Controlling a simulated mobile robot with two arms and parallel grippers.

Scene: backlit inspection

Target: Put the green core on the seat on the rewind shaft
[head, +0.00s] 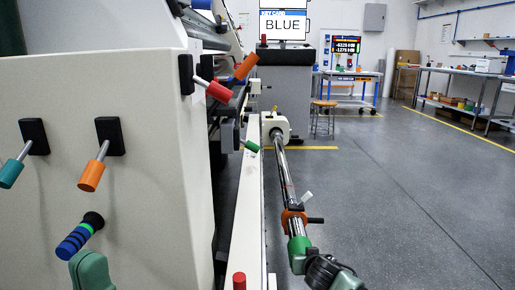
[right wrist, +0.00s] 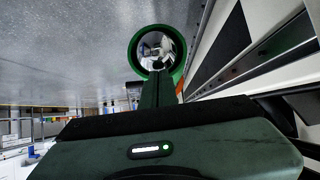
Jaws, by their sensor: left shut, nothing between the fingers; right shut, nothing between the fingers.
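The green core (head: 299,246) is around the near part of the shiny rewind shaft (head: 283,170), just on my side of an orange collar (head: 293,219) with a black lever. In the right wrist view the core (right wrist: 134,50) shows end-on as a green ring, with shiny metal inside it. My right gripper (right wrist: 158,72) is shut and empty, its fingers at the ring's lower edge in the picture; whether they touch is unclear. Its dark hand (head: 330,274) is at the shaft's near end. My left gripper (head: 92,268) is shut and empty at the lower left, its fingertips hard to make out.
A banded blue knob (head: 74,242) is beside my left gripper. A red-topped post (head: 239,281) stands left of the shaft. The floor to the right is open.

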